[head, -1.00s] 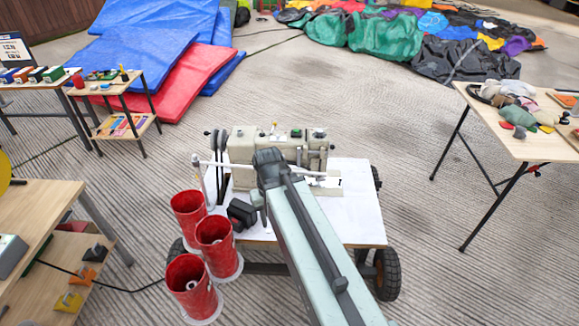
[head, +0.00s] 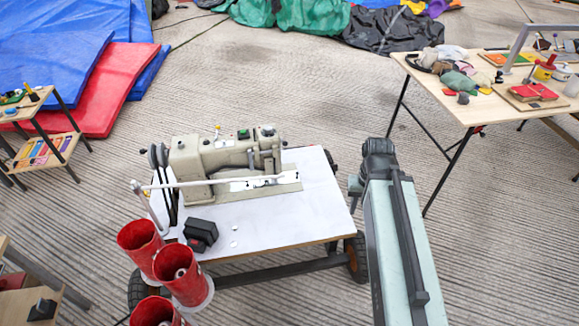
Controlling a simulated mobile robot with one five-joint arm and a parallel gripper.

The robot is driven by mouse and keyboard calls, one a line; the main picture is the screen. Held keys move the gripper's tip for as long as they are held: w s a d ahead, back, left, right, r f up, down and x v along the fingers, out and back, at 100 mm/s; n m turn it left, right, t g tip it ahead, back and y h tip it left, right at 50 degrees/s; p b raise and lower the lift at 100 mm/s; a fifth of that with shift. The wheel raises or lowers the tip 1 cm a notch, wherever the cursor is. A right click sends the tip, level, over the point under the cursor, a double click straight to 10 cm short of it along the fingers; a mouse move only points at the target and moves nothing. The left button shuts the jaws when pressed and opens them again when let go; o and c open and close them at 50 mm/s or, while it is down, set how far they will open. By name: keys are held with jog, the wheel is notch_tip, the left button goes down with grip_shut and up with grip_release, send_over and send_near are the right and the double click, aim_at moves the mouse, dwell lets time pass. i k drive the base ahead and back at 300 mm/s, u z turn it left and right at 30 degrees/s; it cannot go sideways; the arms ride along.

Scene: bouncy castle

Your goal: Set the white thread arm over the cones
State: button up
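The white thread arm (head: 215,183) is a thin rod on a slanted post at the left of the sewing machine trolley. It reaches right, across the front of the beige sewing machine (head: 220,158), and is not over the cones. The red cones (head: 139,240) stand in a cluster at the trolley's front left corner, close to the foot of the post. My arm (head: 402,240) reaches up right of the trolley, apart from the thread arm and cones. My gripper's fingers do not show; they are hidden or out of view.
A black box (head: 200,234) sits on the white trolley top (head: 285,222) near the cones. A cluttered wooden table (head: 425,76) stands at the right. Low shelves stand at the left. Blue mats (head: 45,45) and a red mat (head: 110,88) lie behind, with open floor between.

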aim_at(139, 190)
jog(key=z, duration=0.1)
jog(key=k, duration=1.05)
jog(key=u, duration=0.65)
jog(key=i, duration=1.05)
